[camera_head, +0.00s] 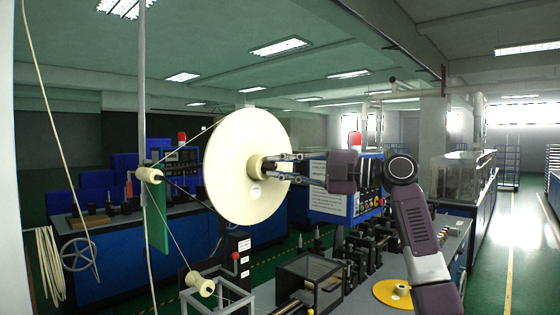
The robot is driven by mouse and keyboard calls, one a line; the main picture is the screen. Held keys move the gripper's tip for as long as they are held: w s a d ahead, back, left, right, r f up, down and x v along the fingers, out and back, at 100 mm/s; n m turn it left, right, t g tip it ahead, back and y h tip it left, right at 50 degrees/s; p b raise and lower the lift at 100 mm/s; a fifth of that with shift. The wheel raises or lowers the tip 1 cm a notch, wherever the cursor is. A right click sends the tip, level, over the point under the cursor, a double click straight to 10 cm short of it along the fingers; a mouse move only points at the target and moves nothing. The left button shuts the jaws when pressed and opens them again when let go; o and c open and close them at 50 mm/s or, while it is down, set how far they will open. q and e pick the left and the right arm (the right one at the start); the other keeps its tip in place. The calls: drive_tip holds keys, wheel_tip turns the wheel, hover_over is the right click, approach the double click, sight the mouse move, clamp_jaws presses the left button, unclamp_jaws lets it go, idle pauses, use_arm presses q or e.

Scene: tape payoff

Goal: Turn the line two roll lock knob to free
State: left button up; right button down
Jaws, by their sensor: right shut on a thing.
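A large cream roll (240,168) stands upright on its payoff in the middle of the head view. My right gripper (276,168) comes in from the right and is shut on the knob at the hub. The fingers hide part of the knob, so how far it is turned cannot be told. My left gripper is not in view.
Cream tape runs from the roll to guide rollers (150,174) at the left and a lower roller (201,285). A blue control box (335,196) stands behind my right wrist. A yellow disc (392,292) lies on the bench at lower right.

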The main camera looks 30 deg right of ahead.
drive_tip(key=shift+r+n+h+p, duration=0.1)
drive_tip(key=shift+n+h+p, duration=0.5)
drive_tip(key=shift+n, duration=0.5)
drive_tip(key=c, duration=1.9)
unclamp_jaws()
drive_tip(key=v, duration=1.2)
drive_tip(key=shift+w+d, duration=0.15)
drive_tip(key=shift+d, duration=0.05)
